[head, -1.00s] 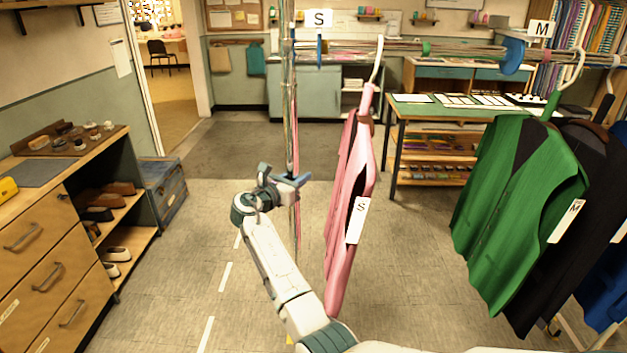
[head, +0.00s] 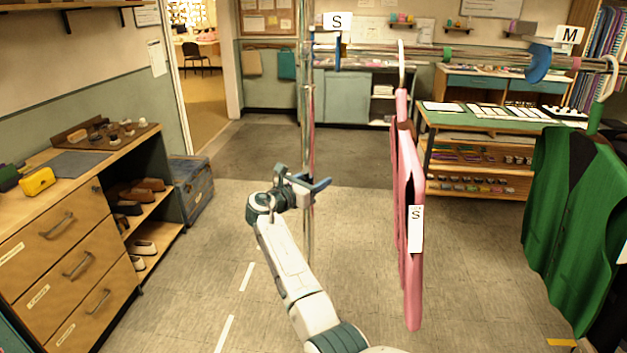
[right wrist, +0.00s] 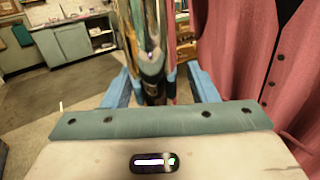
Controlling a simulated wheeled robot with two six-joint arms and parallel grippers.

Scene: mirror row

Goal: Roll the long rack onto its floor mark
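The long rack shows in the head view by its chrome upright (head: 308,110) and its top rail, which runs off to the right. A pink vest (head: 409,235) tagged S and a green vest (head: 565,200) hang from the rail. My right gripper (head: 305,186) is at the upright, one blue finger on each side. The right wrist view shows the upright's dark part (right wrist: 152,72) between the fingers, which appear closed on it. White dashes (head: 247,276) and a yellow mark (head: 562,342) lie on the floor; which is the rack's mark I cannot tell. My left gripper is out of view.
A drawer unit (head: 65,250) with shoe shelves and a blue trunk (head: 190,188) stand on the left. A green-topped table (head: 470,120) stands behind the rack on the right. The floor left of the upright and the dark mat (head: 250,150) behind are clear.

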